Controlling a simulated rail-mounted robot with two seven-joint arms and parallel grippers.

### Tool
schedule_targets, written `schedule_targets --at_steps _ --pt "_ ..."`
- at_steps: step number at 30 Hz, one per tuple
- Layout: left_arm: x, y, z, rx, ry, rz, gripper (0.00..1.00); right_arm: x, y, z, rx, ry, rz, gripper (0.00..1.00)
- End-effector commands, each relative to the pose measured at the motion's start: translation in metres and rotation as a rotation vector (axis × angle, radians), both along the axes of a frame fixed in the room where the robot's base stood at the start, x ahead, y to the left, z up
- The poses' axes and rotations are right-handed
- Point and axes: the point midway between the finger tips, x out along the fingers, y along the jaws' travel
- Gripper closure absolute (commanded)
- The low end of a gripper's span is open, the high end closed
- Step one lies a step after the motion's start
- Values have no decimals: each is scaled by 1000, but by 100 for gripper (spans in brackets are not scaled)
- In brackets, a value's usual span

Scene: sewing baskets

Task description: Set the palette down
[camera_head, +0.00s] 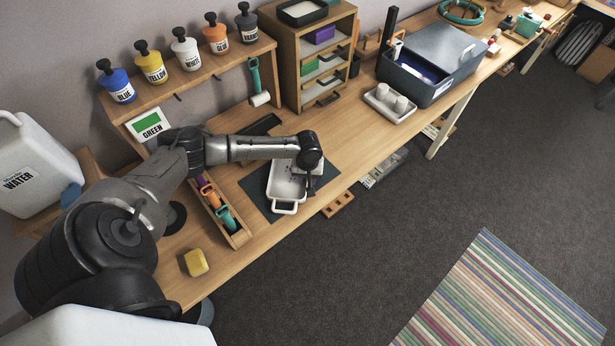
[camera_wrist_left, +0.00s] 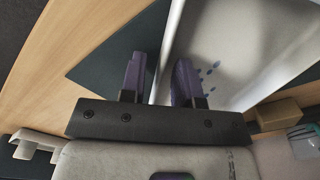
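The palette (camera_head: 287,183) is a white, shallow rectangular tray with a loop handle at its near end. It lies on the dark mat (camera_head: 256,189) on the workbench. My left gripper (camera_head: 312,180) is low at the palette's right side, partly hidden by its own wrist in the head view. In the left wrist view, its two purple-grey fingers (camera_wrist_left: 160,82) stand apart on either side of the palette's wall, with a gap between them. Blue spots show on the palette's inner surface (camera_wrist_left: 240,45) beside one finger. My right gripper is not in view.
A wooden tool holder (camera_head: 238,238) with coloured handles stands left of the mat. A yellow block (camera_head: 196,262) lies near the front edge. Behind are a paint-bottle shelf (camera_head: 190,80) and a drawer unit (camera_head: 288,60). A white tray with cups (camera_head: 390,103) is farther right.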

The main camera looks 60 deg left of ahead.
Motion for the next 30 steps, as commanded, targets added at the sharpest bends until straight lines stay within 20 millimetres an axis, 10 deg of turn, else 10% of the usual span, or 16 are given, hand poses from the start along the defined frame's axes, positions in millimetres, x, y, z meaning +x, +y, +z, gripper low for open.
schedule_targets --at_steps 30 --pt "1 0 122 0 0 0 71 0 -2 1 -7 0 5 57"
